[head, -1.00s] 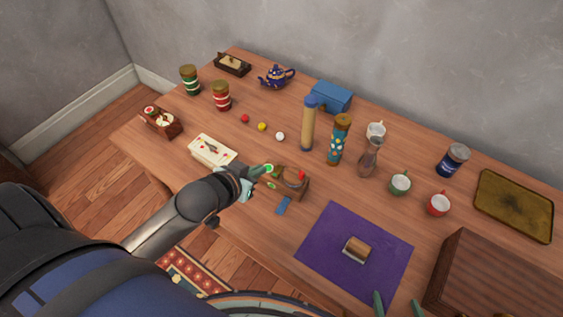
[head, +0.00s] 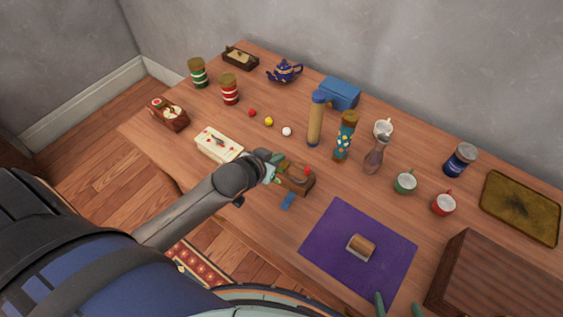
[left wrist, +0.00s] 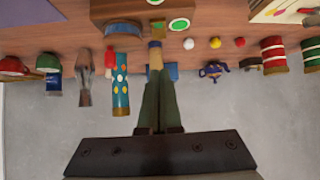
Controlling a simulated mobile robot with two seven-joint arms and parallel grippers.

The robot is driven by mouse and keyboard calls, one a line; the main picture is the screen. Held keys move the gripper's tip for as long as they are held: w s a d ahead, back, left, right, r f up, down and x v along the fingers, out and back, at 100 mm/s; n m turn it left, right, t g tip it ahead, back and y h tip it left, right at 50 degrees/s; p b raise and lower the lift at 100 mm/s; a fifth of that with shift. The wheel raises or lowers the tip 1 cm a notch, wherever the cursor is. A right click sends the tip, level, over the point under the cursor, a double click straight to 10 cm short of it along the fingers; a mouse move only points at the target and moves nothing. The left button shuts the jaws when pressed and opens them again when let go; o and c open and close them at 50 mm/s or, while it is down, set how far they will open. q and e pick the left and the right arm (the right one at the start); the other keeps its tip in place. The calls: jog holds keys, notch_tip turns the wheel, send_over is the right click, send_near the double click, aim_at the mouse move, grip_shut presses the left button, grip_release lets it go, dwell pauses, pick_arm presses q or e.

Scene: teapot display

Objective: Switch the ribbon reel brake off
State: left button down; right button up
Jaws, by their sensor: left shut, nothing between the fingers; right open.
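The ribbon reel (head: 297,186) looks like a low wooden block with a curved part and a red knob, near the table's front edge. My left gripper (head: 274,163) is shut and empty at the block's left end. In the wrist view its fingertips (left wrist: 155,50) are close to a small gold piece (left wrist: 156,28) by the block; I cannot tell whether they touch. My right gripper (head: 394,304) is open at the bottom edge, partly cut off.
A white box (head: 218,144) is left of my left gripper.

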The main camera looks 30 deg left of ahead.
aim_at(282, 169)
pick_arm(q)
jog(key=f, duration=0.1)
jog(key=w+f, duration=0.1)
jog(key=f, duration=0.1)
jog(key=w+f, duration=0.1)
jog(key=shift+w+f, duration=0.15)
jog(key=shift+f, duration=0.65)
jog(key=shift+w, duration=0.1)
